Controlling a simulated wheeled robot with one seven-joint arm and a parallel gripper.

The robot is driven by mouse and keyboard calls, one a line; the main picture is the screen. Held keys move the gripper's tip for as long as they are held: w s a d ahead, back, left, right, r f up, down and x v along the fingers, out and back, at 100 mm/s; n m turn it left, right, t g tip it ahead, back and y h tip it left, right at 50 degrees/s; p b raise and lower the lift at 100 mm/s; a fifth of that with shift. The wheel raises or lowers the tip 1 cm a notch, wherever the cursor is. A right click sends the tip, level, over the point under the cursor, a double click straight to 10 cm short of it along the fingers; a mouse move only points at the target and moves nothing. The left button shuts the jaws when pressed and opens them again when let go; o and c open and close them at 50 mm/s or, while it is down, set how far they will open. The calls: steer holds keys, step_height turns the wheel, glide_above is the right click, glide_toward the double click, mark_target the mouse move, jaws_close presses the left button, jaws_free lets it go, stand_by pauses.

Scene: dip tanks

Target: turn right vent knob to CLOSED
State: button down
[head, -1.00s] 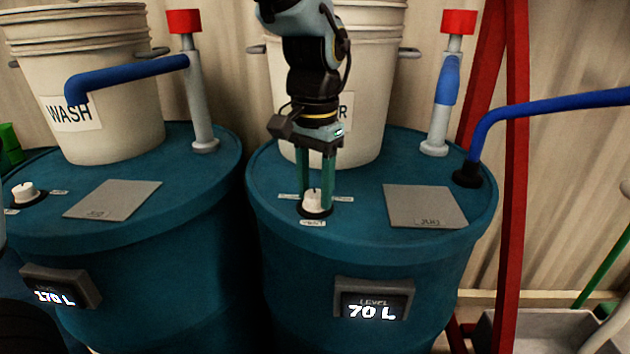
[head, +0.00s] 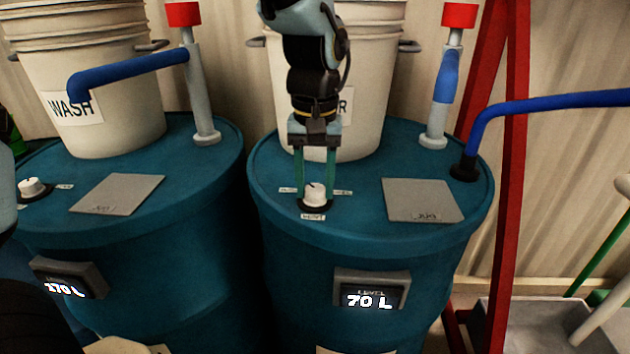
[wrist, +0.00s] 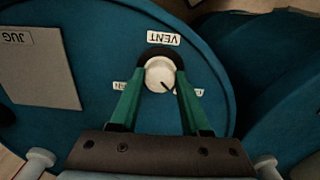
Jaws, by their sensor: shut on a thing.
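The right vent knob (head: 314,197) is a white cap on a black base, on the lid of the right teal drum (head: 300,236). My gripper (head: 315,187) reaches down from above and is shut on this knob, one green finger on each side. The wrist view shows the same knob (wrist: 158,73) between the fingers. Its dark pointer line slants to the lower right there, toward one small label (wrist: 197,93). Another label (wrist: 121,86) lies on the opposite side, partly behind a finger. Both are too small or covered to read. The VENT label (wrist: 163,39) is clear.
A grey JUG plate (head: 423,201) lies right of the knob. A white bucket (head: 366,84) and a red-capped pipe (head: 436,112) stand behind. The left drum (head: 150,215) has its own vent knob (head: 32,188). Level displays read 170 L and 70 L.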

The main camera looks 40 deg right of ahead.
mark_target(315, 188)
stand_by(0.4)
steer(key=shift+c, duration=1.8)
jaws_free()
step_height(315, 188, up, 11)
steer(key=b, duration=0.1)
steer(key=shift+b, duration=0.4)
steer(key=shift+f, duration=0.1)
